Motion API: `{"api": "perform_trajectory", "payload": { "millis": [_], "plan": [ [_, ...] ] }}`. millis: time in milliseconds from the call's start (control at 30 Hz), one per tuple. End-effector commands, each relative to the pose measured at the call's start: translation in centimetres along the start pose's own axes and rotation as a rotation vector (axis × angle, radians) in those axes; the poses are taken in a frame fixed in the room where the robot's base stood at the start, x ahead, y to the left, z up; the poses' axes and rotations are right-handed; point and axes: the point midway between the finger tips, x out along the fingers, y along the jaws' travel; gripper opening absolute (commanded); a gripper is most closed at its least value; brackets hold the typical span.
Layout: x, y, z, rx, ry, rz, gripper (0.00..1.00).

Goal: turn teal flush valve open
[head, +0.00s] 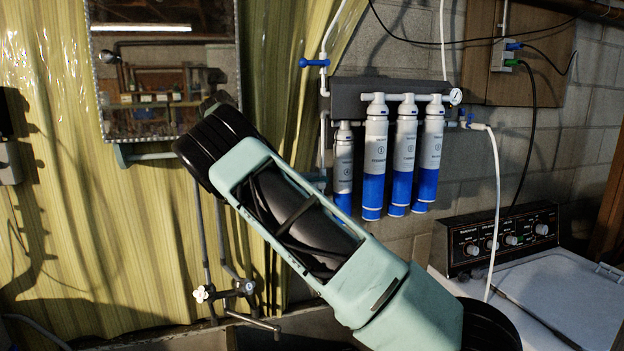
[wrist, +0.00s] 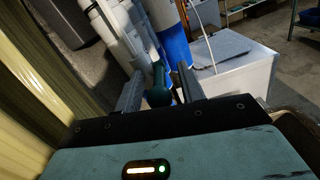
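The teal flush valve (wrist: 158,88) shows in the wrist view as a small dark teal handle below the white pipework of the filters. My gripper (wrist: 160,78) has its two grey fingers apart, one on each side of the handle. Small gaps seem to show between handle and fingers, and I see no clear grip. In the head view my arm crosses the middle and hides the fingers; I cannot make out the teal valve there.
The white and blue filter cartridges (head: 375,160) hang on the wall, with a blue-handled valve (head: 314,62) above left. A mirror (head: 165,70) hangs at left. A tap (head: 235,292) is below my arm, and a washing machine (head: 555,300) stands at right.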

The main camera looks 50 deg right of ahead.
Motion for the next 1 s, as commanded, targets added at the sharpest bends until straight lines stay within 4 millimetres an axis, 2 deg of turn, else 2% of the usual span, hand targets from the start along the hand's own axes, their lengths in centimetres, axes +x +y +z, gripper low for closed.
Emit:
{"api": "perform_trajectory", "payload": {
  "millis": [167,200,333,667,1000],
  "plan": [
    [0.0,0.0,0.0,0.000,0.000,0.000,0.39],
    [0.0,0.0,0.0,0.000,0.000,0.000,0.36],
    [0.0,0.0,0.0,0.000,0.000,0.000,0.00],
    [-0.1,0.0,-0.2,0.000,-0.026,0.006,0.00],
    [0.0,-0.2,-1.1,-0.001,-0.221,0.046,0.00]
  ]
}}
